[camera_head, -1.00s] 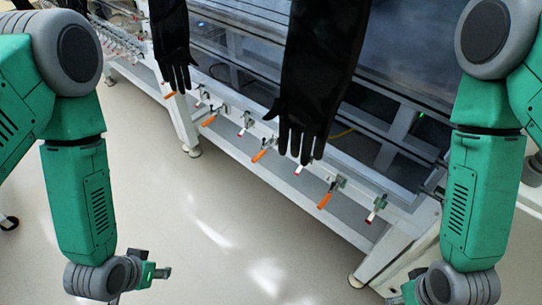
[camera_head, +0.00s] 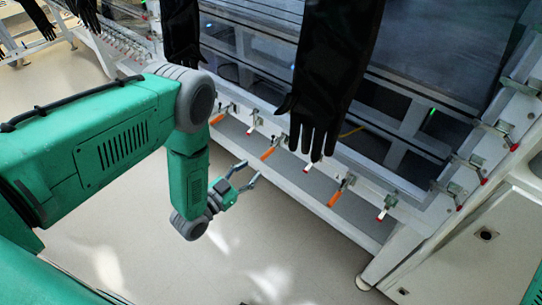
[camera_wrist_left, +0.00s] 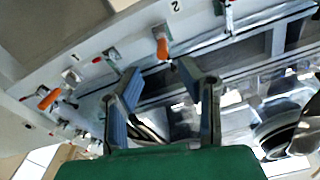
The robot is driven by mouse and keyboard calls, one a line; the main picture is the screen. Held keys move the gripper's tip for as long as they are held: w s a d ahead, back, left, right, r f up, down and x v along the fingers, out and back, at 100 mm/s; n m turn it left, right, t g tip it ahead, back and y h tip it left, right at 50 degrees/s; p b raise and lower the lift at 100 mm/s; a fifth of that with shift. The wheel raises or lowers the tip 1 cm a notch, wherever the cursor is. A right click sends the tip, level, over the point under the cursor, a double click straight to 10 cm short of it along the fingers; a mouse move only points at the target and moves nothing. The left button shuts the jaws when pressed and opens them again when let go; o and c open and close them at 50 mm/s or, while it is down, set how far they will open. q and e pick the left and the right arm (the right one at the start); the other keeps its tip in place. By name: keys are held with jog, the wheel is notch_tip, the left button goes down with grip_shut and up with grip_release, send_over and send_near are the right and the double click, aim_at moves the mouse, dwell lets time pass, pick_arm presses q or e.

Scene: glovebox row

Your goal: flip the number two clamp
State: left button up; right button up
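In the left wrist view a clamp with an orange handle (camera_wrist_left: 162,46) sits on the pale frame rail (camera_wrist_left: 120,30), just beyond and between my fingertips. A printed "2" shows on the rail close to it. My left gripper (camera_wrist_left: 158,67) is open and empty, with its fingers apart. In the head view the left gripper (camera_head: 249,170) is in front of the clamp row, near an orange-handled clamp (camera_head: 268,153); the number there is too small to read. It looks apart from the clamps. My right gripper is not in view.
More clamps line the rail, such as another orange one (camera_head: 335,197) and a red-tipped one (camera_head: 383,213). A long black glove (camera_head: 325,80) hangs over the row right of my gripper. A second glove (camera_head: 181,35) hangs farther left. The floor (camera_head: 300,250) in front is clear.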

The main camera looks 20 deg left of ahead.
aim_at(267, 155)
pick_arm(q)
jog(key=b+x, duration=0.1)
jog(key=x, duration=0.6)
jog(key=shift+w+a+f, duration=0.1)
jog(key=shift+w+a, duration=0.05)
jog(key=shift+w, duration=0.1)
jog(key=shift+w+d, duration=0.3)
jog(key=shift+w, duration=0.15)
grip_shut()
